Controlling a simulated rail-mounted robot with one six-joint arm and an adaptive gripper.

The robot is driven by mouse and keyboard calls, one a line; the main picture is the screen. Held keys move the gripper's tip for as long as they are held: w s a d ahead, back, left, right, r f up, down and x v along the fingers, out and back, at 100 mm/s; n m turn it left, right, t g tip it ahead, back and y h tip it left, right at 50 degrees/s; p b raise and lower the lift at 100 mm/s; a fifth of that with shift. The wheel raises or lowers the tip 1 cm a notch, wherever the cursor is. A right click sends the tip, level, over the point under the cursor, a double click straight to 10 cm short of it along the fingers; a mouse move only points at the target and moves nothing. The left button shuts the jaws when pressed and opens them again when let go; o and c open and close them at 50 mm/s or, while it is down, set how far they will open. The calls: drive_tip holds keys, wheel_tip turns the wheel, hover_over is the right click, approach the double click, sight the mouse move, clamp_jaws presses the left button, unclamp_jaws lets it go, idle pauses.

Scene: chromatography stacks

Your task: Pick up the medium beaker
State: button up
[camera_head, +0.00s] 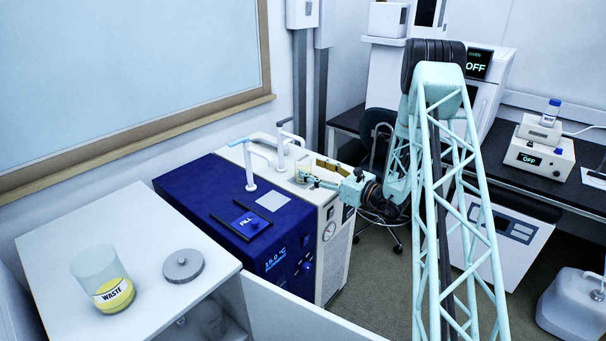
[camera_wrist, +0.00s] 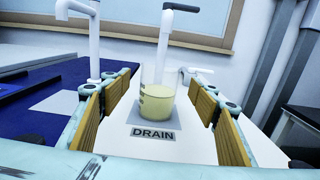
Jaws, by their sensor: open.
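A glass beaker (camera_wrist: 158,103) with pale yellow liquid stands upright on the grey DRAIN pad in the wrist view. It appears between my two open jaws, a little beyond the nearer finger pads, with space on both sides. My gripper (camera_wrist: 163,108) is open and its wooden-looking pads do not touch the beaker. A larger beaker (camera_head: 100,279) labelled WASTE, with yellow liquid, stands on the white cabinet at left.
White taps (camera_head: 248,165) rise close to the gripper, and one tap (camera_wrist: 166,35) stands just behind the beaker. The blue machine (camera_head: 225,205) is at left. A grey round lid (camera_head: 183,266) lies near the waste beaker. A DRAIN label (camera_wrist: 153,133) is in front of the beaker.

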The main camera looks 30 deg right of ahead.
drive_tip(key=shift+w, duration=0.1)
drive_tip(key=shift+b+x, duration=0.6)
drive_tip(key=shift+x, duration=1.3)
drive_tip(key=shift+w+a+f, duration=0.1)
drive_tip(key=shift+w+a, duration=0.15)
drive_tip(key=shift+w, duration=0.25)
drive_tip(key=c, duration=1.1)
